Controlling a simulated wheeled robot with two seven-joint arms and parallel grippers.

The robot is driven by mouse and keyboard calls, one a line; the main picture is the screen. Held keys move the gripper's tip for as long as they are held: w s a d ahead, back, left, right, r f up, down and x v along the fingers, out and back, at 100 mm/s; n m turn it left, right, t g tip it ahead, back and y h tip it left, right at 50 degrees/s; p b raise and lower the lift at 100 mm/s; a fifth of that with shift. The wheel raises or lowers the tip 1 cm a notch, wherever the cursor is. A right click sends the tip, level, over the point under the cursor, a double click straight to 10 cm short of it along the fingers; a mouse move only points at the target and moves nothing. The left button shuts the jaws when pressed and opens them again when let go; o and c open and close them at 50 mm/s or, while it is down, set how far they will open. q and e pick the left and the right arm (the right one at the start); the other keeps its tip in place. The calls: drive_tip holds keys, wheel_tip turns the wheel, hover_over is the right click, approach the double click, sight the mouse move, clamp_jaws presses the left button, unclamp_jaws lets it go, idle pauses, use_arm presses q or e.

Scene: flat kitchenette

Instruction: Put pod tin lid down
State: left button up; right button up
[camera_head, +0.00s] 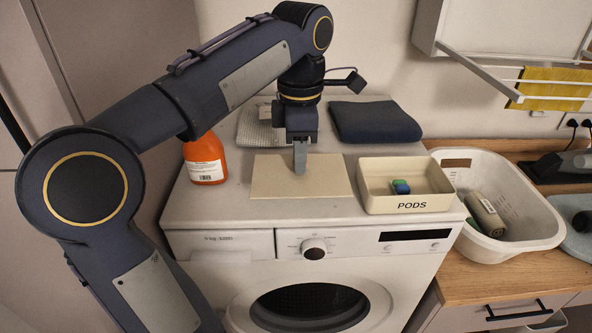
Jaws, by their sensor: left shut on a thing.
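The pod tin lid (265,180) is a flat cream rectangle. It lies level at the top of the white washing machine, left of the tin. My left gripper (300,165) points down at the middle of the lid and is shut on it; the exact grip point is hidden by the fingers. I cannot tell whether the lid touches the machine top or is slightly above it. The open cream pod tin (411,207), marked PODS, stands to the right with a blue and green pod (401,187) inside. My right gripper is not in view.
An orange bottle (205,160) stands left of the lid. A folded dark cloth (374,122) and a grey cloth (256,128) lie behind. A white laundry basket (520,215) is to the right on the wooden counter (500,278). A strip of machine top in front is clear.

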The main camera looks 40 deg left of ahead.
use_arm(q)
drive_tip(key=shift+w+a+f, duration=0.25)
drive_tip(key=shift+a+f, duration=0.1)
drive_tip(key=shift+f, duration=0.15)
drive_tip(key=shift+w+a+f, duration=0.25)
drive_tip(key=shift+a+f, duration=0.1)
drive_tip(key=shift+f, duration=0.15)
wheel_tip(320, 180, down, 3)
drive_tip(key=shift+w+a+f, duration=0.1)
drive_tip(key=shift+a, duration=0.05)
drive_tip(key=shift+f, duration=0.1)
drive_tip(key=shift+f, duration=0.1)
drive_tip(key=shift+f, duration=0.15)
drive_tip(key=o, duration=1)
